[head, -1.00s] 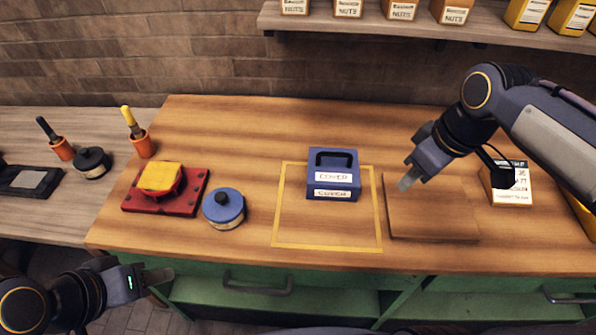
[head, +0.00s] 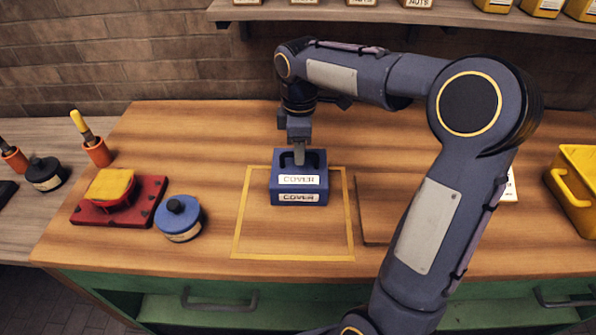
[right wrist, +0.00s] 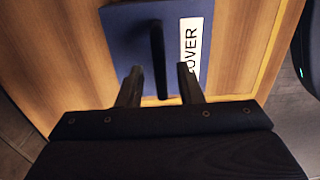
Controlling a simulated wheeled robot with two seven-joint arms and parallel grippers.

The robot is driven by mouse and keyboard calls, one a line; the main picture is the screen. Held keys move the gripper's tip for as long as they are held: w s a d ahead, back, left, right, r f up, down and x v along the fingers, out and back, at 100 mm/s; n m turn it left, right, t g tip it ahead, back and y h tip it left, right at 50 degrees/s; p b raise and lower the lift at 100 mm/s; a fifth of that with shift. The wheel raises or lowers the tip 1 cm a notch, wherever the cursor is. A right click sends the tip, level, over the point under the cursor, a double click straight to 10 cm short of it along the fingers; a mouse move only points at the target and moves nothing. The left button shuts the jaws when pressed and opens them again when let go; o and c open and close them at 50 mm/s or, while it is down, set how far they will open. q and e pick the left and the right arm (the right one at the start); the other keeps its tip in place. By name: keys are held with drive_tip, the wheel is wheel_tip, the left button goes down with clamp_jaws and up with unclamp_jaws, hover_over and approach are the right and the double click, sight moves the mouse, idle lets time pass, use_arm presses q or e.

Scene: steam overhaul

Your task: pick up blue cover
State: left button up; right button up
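The blue cover (head: 285,184) is a box with a dark bar handle on top and white labels reading COVER. It sits at the back of the yellow outlined square on the bench. My right gripper (head: 299,155) is directly over it, pointing down at the handle. In the right wrist view, the right gripper (right wrist: 158,78) is open, its two fingers apart on either side of the handle's line. The blue cover (right wrist: 130,45) lies beneath them there. I cannot tell whether the fingers touch the handle. My left gripper is out of view.
Left of the square are a round blue-lidded tin (head: 180,219) and a red plate (head: 148,202) with a yellow-topped part. A brown board (head: 376,225) lies to the right, partly behind my right arm. A yellow bin (head: 575,190) stands at the far right. The outlined square's front is clear.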

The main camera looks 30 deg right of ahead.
sight(299, 169)
wheel_tip(299, 169, down, 2)
drive_tip(key=shift+f, duration=0.2)
clamp_jaws()
drive_tip(key=shift+r, duration=0.1)
idle(1.3)
